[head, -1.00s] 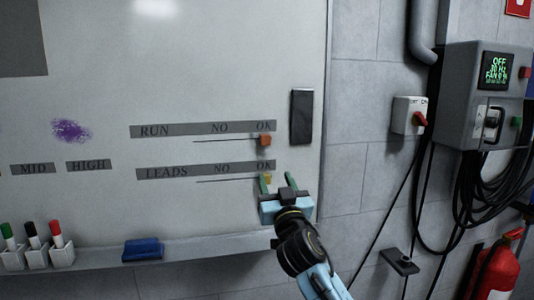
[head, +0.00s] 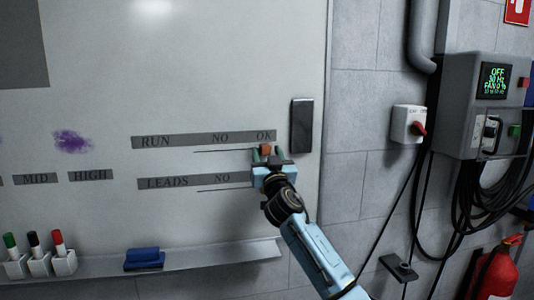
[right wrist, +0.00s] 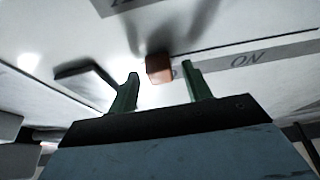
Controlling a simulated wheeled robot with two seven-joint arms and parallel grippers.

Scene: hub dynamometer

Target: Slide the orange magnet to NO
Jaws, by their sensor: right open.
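The orange magnet (head: 265,149) sits at the OK end of the RUN row's thin line on the whiteboard (head: 215,90). The RUN strip (head: 185,140) above it reads NO to the left and OK to the right. My right gripper (head: 267,153) is open at the magnet, with its green fingers on either side. In the right wrist view the magnet (right wrist: 159,69) shows between the open fingertips, with a gap to each; I cannot tell how deep it sits between them. The yellow magnet seen earlier on the LEADS row is hidden behind my gripper. My left gripper is out of view.
The LEADS strip (head: 180,183) lies below, partly covered by my right gripper. A black block (head: 301,125) is on the board to the right. A blue eraser (head: 144,258) and markers in white holders (head: 38,262) stand along the bottom ledge. The line towards NO is clear.

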